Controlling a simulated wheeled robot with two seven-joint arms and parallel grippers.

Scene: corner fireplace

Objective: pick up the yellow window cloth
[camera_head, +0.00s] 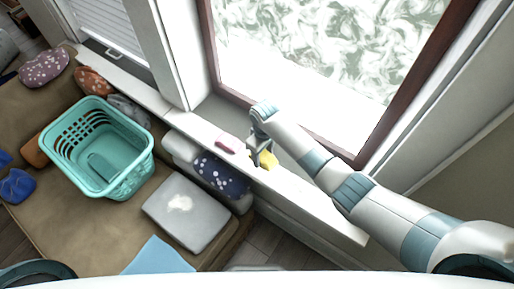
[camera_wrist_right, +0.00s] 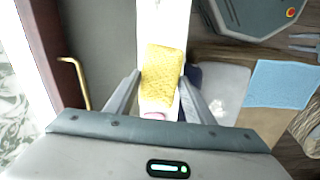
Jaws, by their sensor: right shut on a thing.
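The yellow window cloth (camera_head: 267,159) lies at the white window sill in the head view, partly hidden by my right gripper (camera_head: 262,158). In the right wrist view the cloth (camera_wrist_right: 162,75) is a yellow textured piece between the two fingers of my right gripper (camera_wrist_right: 160,85). The right gripper is shut on the cloth. Whether the cloth is clear of the sill cannot be told. My left gripper is not in view.
A pink item (camera_head: 226,145) lies on the sill (camera_head: 310,194) left of the gripper. The window frame (camera_head: 318,146) rises close behind. Below are a teal basket (camera_head: 128,185), cushions, a grey square item (camera_head: 187,212) and a light blue cloth (camera_head: 158,257).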

